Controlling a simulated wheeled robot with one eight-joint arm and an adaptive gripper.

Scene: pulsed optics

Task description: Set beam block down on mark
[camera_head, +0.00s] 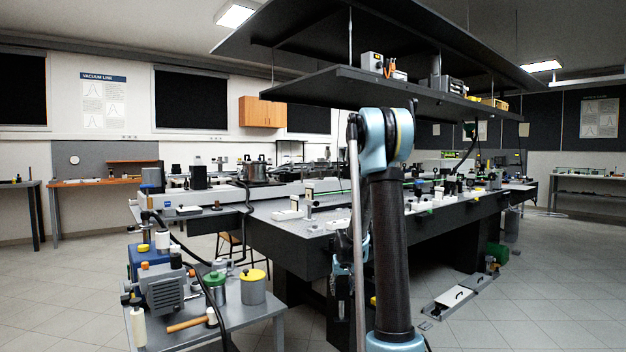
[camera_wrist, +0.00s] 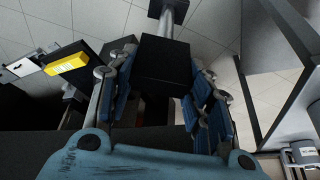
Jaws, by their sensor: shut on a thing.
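In the wrist view my gripper (camera_wrist: 163,78) is shut, its blue-padded fingers on both sides of a black block (camera_wrist: 166,62), which looks like the beam block. A smaller black piece on a pale metal post (camera_wrist: 170,22) shows just beyond the block; I cannot tell if they are joined. In the head view my arm stands in front of the optical table, and the gripper and block cannot be made out clearly. I cannot pick out the mark in either view.
The dark optical table (camera_head: 288,236) carries several optics, with a black shelf (camera_head: 330,84) hanging above. A grey side table (camera_head: 262,308) at the front left holds a pump (camera_head: 165,288) and canisters. A yellow item (camera_wrist: 68,63) lies left of my gripper.

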